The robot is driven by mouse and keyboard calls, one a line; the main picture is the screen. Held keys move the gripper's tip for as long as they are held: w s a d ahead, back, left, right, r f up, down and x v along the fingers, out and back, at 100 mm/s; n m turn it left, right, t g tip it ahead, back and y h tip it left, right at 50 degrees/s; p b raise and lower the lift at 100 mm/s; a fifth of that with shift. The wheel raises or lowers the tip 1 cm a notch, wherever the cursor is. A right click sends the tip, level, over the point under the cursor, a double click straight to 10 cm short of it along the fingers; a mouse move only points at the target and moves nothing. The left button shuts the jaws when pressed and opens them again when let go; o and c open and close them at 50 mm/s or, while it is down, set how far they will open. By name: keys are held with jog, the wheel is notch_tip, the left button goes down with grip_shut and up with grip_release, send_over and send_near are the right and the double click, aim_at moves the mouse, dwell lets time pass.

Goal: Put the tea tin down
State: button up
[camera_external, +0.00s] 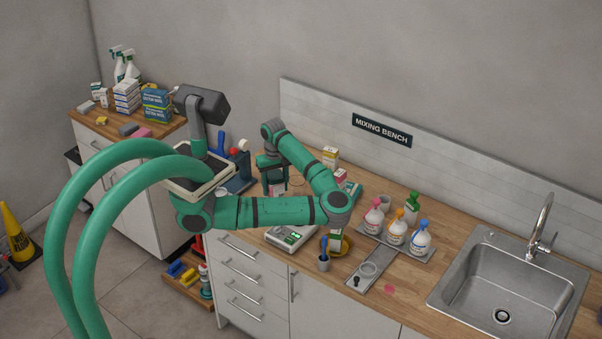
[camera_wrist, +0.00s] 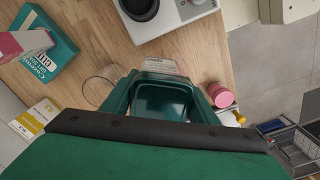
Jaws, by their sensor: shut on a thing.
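My gripper (camera_external: 272,165) is over the left part of the wooden mixing bench, fingers pointing down. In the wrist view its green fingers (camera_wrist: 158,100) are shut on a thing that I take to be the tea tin. A pale strip with small dark print, likely the tea tin (camera_wrist: 158,66), shows just past the fingertips. Most of it is hidden by the gripper. In the external view only a small pinkish and pale patch shows under the fingers. I cannot tell whether its base touches the bench. A thin circle (camera_wrist: 100,90) on the wood lies beside the fingers.
A teal box (camera_wrist: 47,58), a pink box (camera_wrist: 18,44) and a yellow-and-white box (camera_wrist: 34,118) are left in the wrist view. A pink cylinder (camera_wrist: 221,95) is close right. A white scale (camera_external: 291,237) stands at the front edge. Bare wood lies between.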

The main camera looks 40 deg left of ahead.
jog(key=a+f, duration=0.1)
jog(key=s+a+f+n, duration=0.1)
jog(key=a, duration=0.1)
jog(key=s+a+f+n, duration=0.1)
jog(key=f, duration=0.1)
jog(key=shift+a+f, duration=0.1)
jog(key=shift+a, duration=0.3)
jog(key=shift+a+f, duration=0.1)
jog(key=shift+f, duration=2.25)
jog(key=shift+f, duration=0.15)
jog(key=o, duration=1.2)
notch_tip(320, 180, up, 12)
jog(key=shift+r, duration=0.15)
